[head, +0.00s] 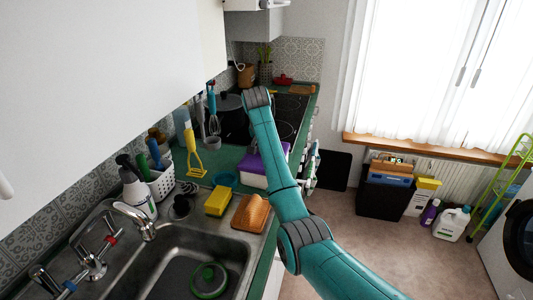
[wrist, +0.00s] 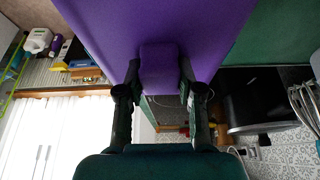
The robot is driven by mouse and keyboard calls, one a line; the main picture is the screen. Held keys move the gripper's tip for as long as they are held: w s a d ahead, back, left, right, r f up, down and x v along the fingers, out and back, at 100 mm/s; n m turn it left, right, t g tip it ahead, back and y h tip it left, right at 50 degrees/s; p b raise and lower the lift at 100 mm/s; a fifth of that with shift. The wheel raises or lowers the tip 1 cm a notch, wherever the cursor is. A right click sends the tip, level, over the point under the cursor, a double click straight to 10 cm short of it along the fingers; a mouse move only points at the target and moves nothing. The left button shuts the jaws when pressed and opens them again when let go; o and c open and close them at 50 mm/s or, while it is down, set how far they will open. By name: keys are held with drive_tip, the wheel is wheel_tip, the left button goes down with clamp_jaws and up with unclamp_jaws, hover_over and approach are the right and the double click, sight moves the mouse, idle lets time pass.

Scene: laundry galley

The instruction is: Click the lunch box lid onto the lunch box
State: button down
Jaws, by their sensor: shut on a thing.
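The purple lunch box lid (wrist: 215,35) fills the top of the wrist view, and a raised purple block on it sits between my fingers. My gripper (wrist: 159,76) is shut on that block, with one dark finger against each side. In the head view, the purple lid (head: 250,164) shows beside my teal arm on the green counter, directly over the white lunch box (head: 252,181). My arm hides part of both. I cannot tell whether the lid is seated or slightly above the box. The gripper is not clearly visible in the head view.
A yellow masher (head: 195,160) and whisk (head: 213,118) stand behind. The hob (head: 290,112) is beyond.

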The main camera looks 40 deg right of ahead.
drive_tip(key=shift+r, duration=0.1)
drive_tip(key=shift+r, duration=2.4)
wheel_tip(320, 180, up, 4)
drive_tip(key=shift+f+m, duration=0.1)
drive_tip(key=shift+m, duration=0.2)
drive_tip(key=shift+f, duration=0.1)
drive_tip(key=shift+f, duration=3.9)
drive_tip(key=shift+f, duration=0.9)
